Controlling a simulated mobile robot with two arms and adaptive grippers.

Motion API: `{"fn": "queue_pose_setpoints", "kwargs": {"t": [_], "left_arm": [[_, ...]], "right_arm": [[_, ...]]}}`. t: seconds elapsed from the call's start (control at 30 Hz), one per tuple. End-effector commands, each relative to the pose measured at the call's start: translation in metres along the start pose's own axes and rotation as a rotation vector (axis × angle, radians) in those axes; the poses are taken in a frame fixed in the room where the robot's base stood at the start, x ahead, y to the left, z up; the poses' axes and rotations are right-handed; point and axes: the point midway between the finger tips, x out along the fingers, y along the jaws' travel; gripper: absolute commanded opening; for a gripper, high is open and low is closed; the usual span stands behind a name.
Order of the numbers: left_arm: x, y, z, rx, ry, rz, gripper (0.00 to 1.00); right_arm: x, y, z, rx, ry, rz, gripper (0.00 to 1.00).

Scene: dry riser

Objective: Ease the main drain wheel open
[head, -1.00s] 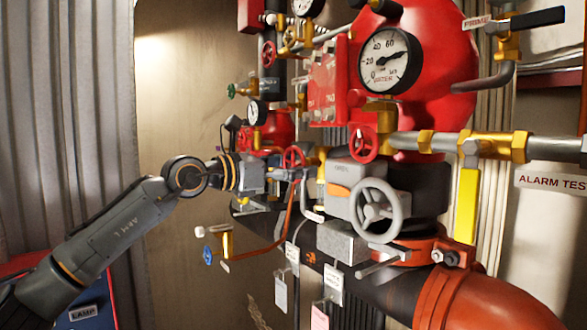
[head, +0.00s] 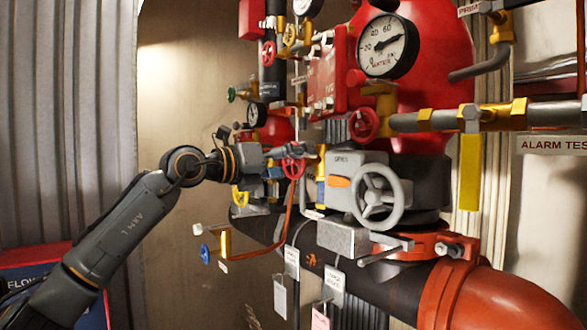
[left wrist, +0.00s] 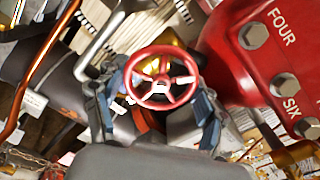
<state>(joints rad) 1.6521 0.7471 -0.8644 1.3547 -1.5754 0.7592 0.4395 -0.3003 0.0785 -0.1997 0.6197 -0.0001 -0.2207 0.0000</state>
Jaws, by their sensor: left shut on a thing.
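My left gripper (left wrist: 158,97) is shut on this wheel. In the left wrist view the red wheel (left wrist: 162,57) lies between the two fingers, one at each side of its rim. In the head view the gripper reaches it from the left and partly covers it. My right gripper is in neither view.
A large grey handwheel (head: 375,197) is to the right, with another red wheel (head: 364,125) above it. A pressure gauge (head: 388,45) is higher up. Tags hang below the black pipe.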

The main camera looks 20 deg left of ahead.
Motion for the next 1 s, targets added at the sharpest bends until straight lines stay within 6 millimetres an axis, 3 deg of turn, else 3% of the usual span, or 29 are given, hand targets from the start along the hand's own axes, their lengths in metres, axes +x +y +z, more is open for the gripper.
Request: {"fn": "queue_pose_setpoints", "kwargs": {"t": [0.67, 0.7, 0.77, 1.0], "left_arm": [[0.0, -0.0007, 0.0004, -0.064, 0.0, -0.001, 0.39], [0.0, -0.0007, 0.0004, -0.064, 0.0, -0.001, 0.79], [0.0, -0.0007, 0.0004, -0.064, 0.0, -0.001, 0.91], [0.0, -0.0005, 0.0002, -0.063, 0.0, 0.0, 0.94]], "right_arm": [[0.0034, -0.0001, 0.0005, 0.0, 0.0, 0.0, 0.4], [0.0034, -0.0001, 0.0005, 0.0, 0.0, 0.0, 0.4], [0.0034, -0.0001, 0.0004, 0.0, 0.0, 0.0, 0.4], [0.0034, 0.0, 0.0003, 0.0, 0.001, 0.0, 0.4]]}}
